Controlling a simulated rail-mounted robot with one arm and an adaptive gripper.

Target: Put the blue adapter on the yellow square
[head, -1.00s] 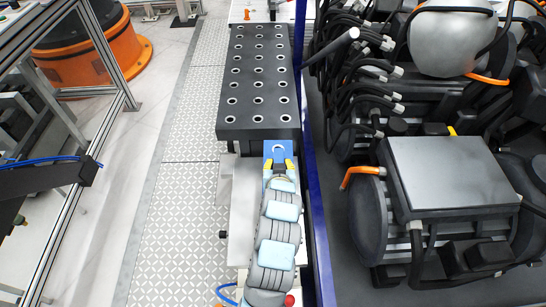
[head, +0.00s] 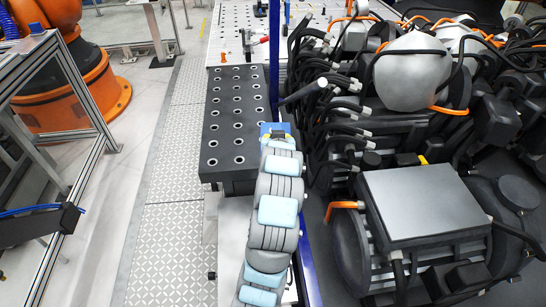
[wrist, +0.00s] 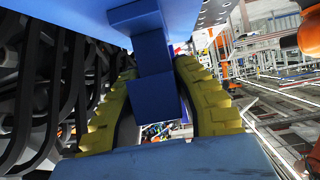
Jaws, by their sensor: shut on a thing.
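My gripper (head: 277,137) is shut on the blue adapter (head: 268,128). In the head view it is at the right edge of the black perforated block, with my arm hiding most of it. In the wrist view the blue adapter (wrist: 152,55) shows as a narrow blue piece between the two yellow ribbed finger pads of my gripper (wrist: 158,100). A wide blue surface spans the bottom of that view. I cannot make out the yellow square in either view.
The black perforated block (head: 228,115) lies left of my gripper. A dark drive unit with black hoses and a grey flat cover (head: 424,203) fills the right. A blue upright edge (head: 274,50) runs between them. A light perforated table (head: 232,32) with a red-handled clamp (head: 257,42) lies beyond.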

